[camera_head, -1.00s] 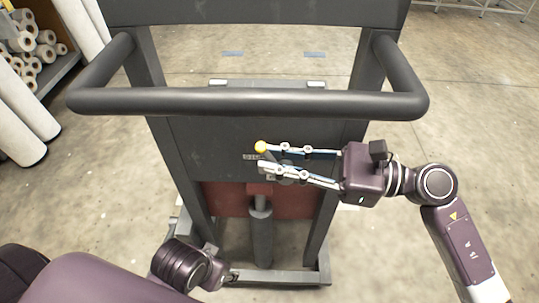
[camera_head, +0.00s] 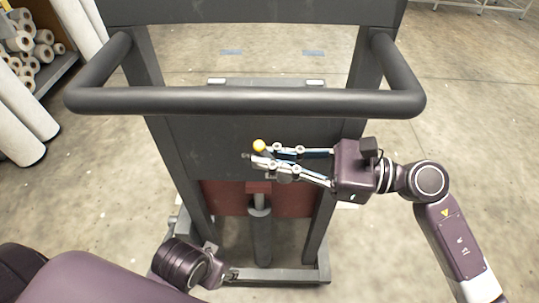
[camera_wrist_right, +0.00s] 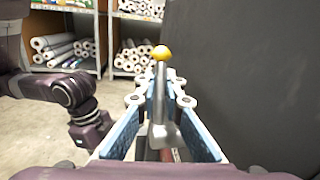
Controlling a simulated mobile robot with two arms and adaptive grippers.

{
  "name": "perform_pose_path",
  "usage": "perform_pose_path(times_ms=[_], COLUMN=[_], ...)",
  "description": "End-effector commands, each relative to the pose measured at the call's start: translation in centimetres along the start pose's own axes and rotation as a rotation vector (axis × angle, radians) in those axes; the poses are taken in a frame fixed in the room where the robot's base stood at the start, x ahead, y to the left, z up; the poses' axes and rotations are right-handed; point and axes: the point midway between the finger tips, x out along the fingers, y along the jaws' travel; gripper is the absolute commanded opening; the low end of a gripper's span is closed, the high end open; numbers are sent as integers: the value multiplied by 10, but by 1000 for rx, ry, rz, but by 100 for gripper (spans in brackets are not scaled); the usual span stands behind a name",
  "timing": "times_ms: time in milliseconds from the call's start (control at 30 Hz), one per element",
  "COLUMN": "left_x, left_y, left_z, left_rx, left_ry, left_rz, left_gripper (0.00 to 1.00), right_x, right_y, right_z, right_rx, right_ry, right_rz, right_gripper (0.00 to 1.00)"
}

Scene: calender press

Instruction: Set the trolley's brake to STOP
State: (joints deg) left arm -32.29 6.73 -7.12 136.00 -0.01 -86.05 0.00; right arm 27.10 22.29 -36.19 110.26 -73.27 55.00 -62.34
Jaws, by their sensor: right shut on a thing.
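The trolley (camera_head: 230,140) is a dark grey upright frame with a black push bar (camera_head: 250,101). My right gripper (camera_head: 262,156) comes in from the right and is shut on the lever just below the knob. The fingers partly hide the lever and any brake marking behind them. My left gripper (camera_head: 226,274) is low by the trolley's base; its fingers are too small to read.
A grey cylinder (camera_head: 261,235) and a red part (camera_head: 225,198) sit under the panel, above the base frame (camera_head: 280,275). White rolls (camera_head: 22,125) and a shelf of rolls (camera_head: 45,68) stand at the left. The concrete floor at the right (camera_head: 480,130) is clear.

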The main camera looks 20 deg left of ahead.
Motion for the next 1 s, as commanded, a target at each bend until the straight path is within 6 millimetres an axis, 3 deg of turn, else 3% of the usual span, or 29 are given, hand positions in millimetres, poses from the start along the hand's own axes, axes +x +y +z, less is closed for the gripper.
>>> perform_pose_path(times_ms=[67,500,700,1000], left_x=[2,82,110,123], left_y=[0,5,6,7], left_z=[-2,20,34,41], left_rx=[1,7,10,11], left_ry=[3,-49,-64,-68], left_rz=[1,9,11,12], left_gripper=[40,40,40,40], right_x=[0,7,10,10], right_y=[0,2,2,3], right_z=[1,-1,-4,-8], right_rx=[-3,-28,-36,-40], right_ry=[12,146,198,222], right_rz=[0,14,19,20], right_gripper=[0,0,0,0])
